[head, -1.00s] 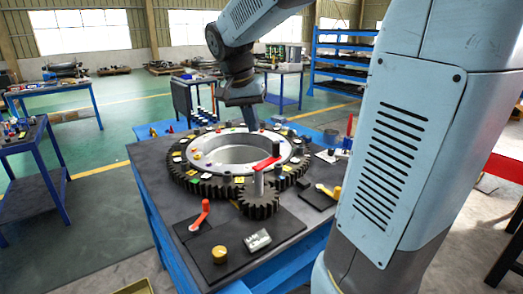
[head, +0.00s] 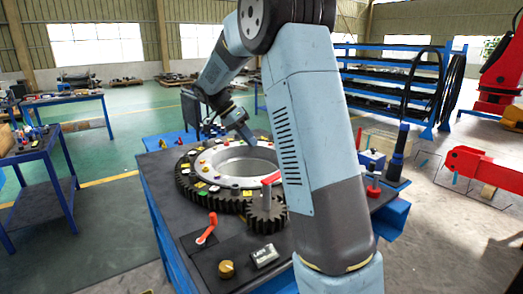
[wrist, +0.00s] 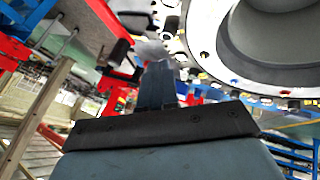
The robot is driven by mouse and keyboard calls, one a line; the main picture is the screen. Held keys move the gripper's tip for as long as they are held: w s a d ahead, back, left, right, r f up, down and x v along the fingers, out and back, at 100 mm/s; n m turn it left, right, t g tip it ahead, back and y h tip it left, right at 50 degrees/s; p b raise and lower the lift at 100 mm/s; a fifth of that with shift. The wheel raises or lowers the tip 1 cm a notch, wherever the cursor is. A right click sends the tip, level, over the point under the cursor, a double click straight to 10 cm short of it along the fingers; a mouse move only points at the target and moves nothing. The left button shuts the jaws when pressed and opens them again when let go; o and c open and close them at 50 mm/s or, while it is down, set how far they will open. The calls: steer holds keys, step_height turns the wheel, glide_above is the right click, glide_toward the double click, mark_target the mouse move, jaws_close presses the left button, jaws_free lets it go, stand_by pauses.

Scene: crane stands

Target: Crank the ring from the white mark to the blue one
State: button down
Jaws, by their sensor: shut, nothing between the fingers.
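The dark toothed ring (head: 184,186) lies on the table around a pale inner collar (head: 222,181), with several coloured pieces on top. Which piece is the white mark and which the blue is too small to tell. A dark pinion gear (head: 266,214) sits at the ring's near right side, with a red crank arm (head: 272,178) above it, partly hidden by my arm. My gripper (head: 252,139) is over the far side of the ring, pointing down and tilted, away from the crank. In the wrist view my gripper (wrist: 158,85) is shut and empty, with the collar (wrist: 205,45) beyond it.
An orange lever (head: 208,230), a yellow knob (head: 226,269) and a labelled box (head: 264,256) stand at the table's near edge. My arm hides the table's right part. A dark post (head: 399,150) and a red machine (head: 488,172) are at the right.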

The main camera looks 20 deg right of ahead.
steer(key=s+d+f, duration=0.6)
steer(key=f, duration=0.1)
steer(key=shift+s, duration=0.3)
steer(key=shift+d, duration=0.1)
